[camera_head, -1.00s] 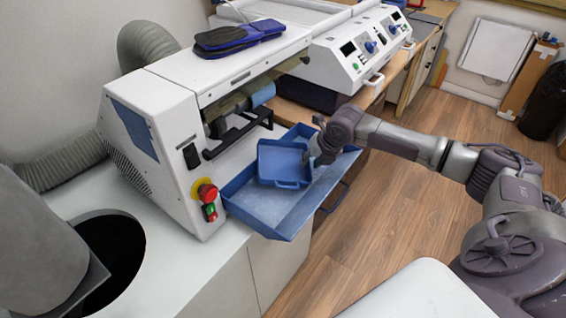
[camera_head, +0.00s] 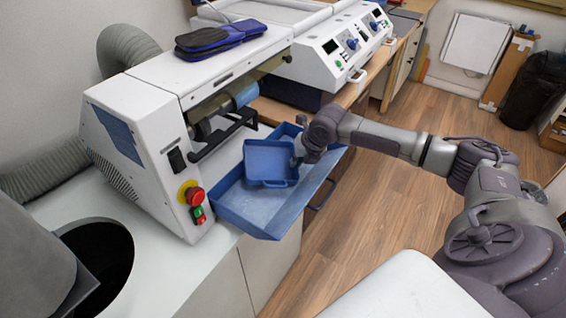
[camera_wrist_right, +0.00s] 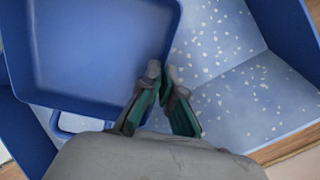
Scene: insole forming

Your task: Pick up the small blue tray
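The small blue tray (camera_head: 270,162) lies within the larger blue tray (camera_head: 262,215) at the front of the white machine. In the right wrist view the small tray (camera_wrist_right: 95,45) fills the upper left, with its side wall running down to the fingertips. My right gripper (camera_head: 299,150) is at the right side of the small tray. In the wrist view its fingers (camera_wrist_right: 162,80) are close together, one on each side of that wall, so it looks shut on it. Whether the small tray touches the larger tray's floor is unclear. My left gripper is out of view.
The white machine (camera_head: 150,110) with red and green buttons stands behind the trays, a black bar (camera_head: 225,135) jutting above them. Blue-black insoles (camera_head: 220,38) lie on top. A second white machine (camera_head: 330,45) stands beyond. Wooden floor is open at right.

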